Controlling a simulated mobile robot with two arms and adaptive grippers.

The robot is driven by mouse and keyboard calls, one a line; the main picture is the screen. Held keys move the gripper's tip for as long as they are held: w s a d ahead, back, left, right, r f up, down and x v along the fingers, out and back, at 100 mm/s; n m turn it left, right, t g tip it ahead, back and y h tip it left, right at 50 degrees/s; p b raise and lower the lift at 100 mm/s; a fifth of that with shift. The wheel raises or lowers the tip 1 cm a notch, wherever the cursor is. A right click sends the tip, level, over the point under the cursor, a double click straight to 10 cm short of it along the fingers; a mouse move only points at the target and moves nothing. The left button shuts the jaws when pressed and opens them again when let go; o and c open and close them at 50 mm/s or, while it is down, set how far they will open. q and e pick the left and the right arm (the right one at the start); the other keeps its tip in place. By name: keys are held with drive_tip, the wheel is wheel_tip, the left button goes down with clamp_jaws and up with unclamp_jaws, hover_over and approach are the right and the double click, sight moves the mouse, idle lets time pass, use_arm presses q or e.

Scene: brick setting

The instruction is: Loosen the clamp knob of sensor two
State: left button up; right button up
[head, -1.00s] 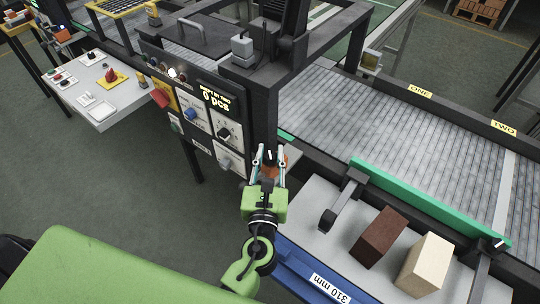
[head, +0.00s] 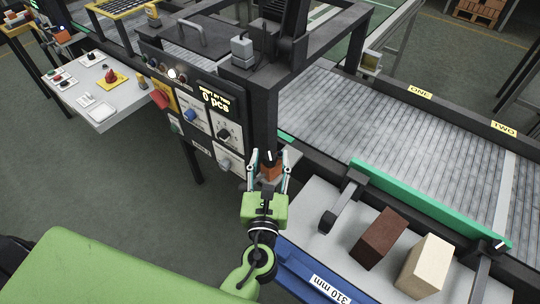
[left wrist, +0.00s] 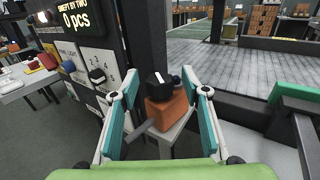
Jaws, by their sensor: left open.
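An orange block (left wrist: 168,112) with a black knob (left wrist: 160,87) on top stands beside the dark post in the left wrist view. A pale line marks the knob's top. The orange block also shows in the head view (head: 269,173). I cannot read a label telling which sensor it is. My left gripper (head: 269,176) is open, its teal-padded fingers on either side of the block and knob. In the left wrist view, gaps show between the fingers (left wrist: 161,86) and the knob. My right gripper is not in view.
A control panel (head: 203,120) with knobs and a display reading 0 pcs stands left of the post. The roller conveyor (head: 400,130), labelled ONE and TWO, lies right. A green rail (head: 430,205), a brown block (head: 379,237) and a cream block (head: 425,265) are nearer.

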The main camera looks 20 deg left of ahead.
use_arm(q)
drive_tip(key=v, duration=1)
drive_tip(key=shift+s, duration=0.35)
